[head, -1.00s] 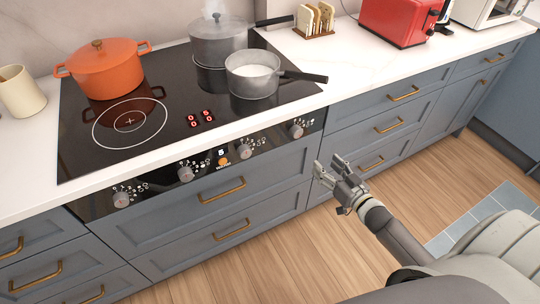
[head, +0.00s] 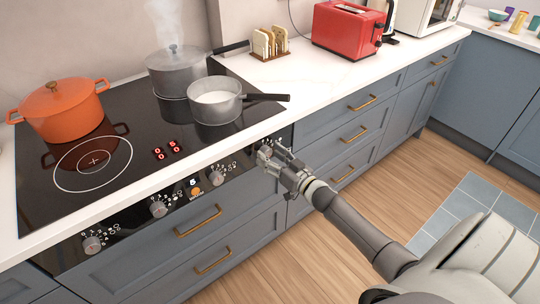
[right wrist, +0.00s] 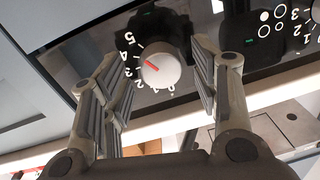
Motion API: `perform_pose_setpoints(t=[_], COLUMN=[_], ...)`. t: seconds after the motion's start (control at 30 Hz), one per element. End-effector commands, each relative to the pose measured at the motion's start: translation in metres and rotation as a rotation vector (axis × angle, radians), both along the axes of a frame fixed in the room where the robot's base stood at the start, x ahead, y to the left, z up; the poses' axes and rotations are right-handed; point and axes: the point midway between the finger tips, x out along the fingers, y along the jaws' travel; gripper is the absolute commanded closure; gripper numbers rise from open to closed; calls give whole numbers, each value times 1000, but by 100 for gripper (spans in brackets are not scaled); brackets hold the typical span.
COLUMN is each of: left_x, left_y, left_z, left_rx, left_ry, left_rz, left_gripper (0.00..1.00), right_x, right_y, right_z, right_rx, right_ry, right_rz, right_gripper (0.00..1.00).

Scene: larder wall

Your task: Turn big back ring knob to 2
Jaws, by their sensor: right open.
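My right gripper (head: 268,152) is at the right end of the oven's control panel, open, in front of the rightmost knob, which it mostly hides in the head view. In the right wrist view a round light-grey knob (right wrist: 165,72) with a red pointer mark lies between the spread fingers (right wrist: 160,95), with gaps on both sides. Its scale appears upside down; the mark points towards the higher numbers, around 4, but the exact setting is hard to tell. A steaming grey lidded pot (head: 180,70) stands at the back of the hob. My left gripper is not in view.
Other knobs (head: 216,174) line the panel to the left. A saucepan (head: 215,105) has its handle sticking out over the counter above my gripper. An orange pot (head: 62,112) is at the left. Red digits (head: 165,151) glow on the hob. Drawer handles (head: 198,221) protrude below.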

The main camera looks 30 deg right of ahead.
Motion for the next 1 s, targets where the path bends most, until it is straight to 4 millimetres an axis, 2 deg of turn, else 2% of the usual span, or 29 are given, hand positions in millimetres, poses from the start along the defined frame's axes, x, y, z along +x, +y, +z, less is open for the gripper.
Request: perform_pose_setpoints(t=[0.13, 0.4, 0.77, 1.0], left_x=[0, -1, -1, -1], left_y=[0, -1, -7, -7], left_z=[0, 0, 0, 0], left_rx=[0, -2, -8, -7], left_ry=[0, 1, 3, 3], left_rz=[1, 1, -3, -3], left_gripper=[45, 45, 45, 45], right_x=[7, 8, 8, 8], right_y=[1, 1, 1, 1], right_z=[0, 0, 0, 0], right_rx=[0, 0, 0, -20], right_ry=[0, 0, 0, -2], right_rz=[0, 0, 0, 0], right_gripper=[44, 44, 89, 90])
